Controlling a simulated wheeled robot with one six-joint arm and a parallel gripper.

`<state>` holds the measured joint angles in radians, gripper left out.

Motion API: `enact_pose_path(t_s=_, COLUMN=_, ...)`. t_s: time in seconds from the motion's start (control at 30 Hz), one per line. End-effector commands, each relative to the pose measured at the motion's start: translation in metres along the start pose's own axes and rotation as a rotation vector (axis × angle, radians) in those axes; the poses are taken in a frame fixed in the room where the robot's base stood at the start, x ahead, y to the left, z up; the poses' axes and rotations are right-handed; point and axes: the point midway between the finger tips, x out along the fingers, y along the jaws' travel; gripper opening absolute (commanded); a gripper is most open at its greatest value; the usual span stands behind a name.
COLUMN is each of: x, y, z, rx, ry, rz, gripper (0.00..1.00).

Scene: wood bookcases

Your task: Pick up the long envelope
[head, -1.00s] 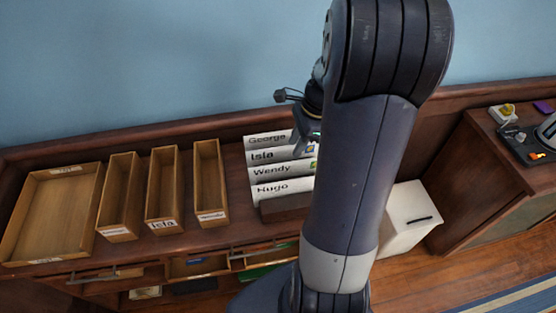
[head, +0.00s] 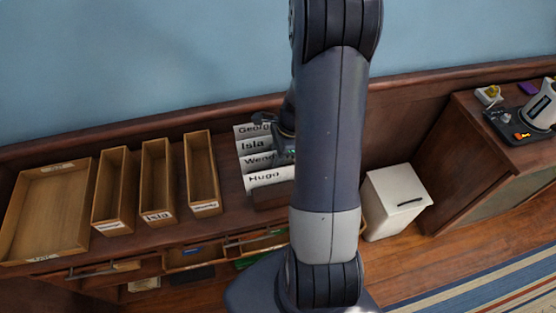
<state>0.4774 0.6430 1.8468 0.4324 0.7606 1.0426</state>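Several white envelopes stand upright one behind another in a dark wooden rack (head: 270,197) on the counter. Their names read George (head: 246,131), Isla (head: 250,146), Wendy (head: 254,162) and Hugo (head: 262,179) from back to front. My arm hides their right ends, so I cannot tell which one is long. My gripper (head: 285,149) is at the right part of the envelopes, mostly hidden behind my arm. Whether its fingers are open, or touch or hold an envelope, does not show.
Three narrow wooden trays (head: 110,228) with name labels and a wide wooden tray (head: 45,210) stand left of the rack. Partly open drawers (head: 195,258) lie below. A white slotted box (head: 397,202) stands on the right. A cabinet (head: 500,160) holds small devices.

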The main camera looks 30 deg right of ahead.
Motion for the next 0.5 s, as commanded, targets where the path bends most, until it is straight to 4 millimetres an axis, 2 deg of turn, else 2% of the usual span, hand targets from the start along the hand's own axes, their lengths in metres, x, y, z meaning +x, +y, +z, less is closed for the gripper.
enact_pose_path(t_s=0.17, x=0.0, y=0.0, z=0.0, rx=0.0, ry=0.0, rz=0.0, gripper=0.28)
enact_pose_path(t_s=0.5, x=-0.0002, y=-0.0001, z=0.0001, rx=-0.001, ry=0.0, rz=0.0, gripper=0.0)
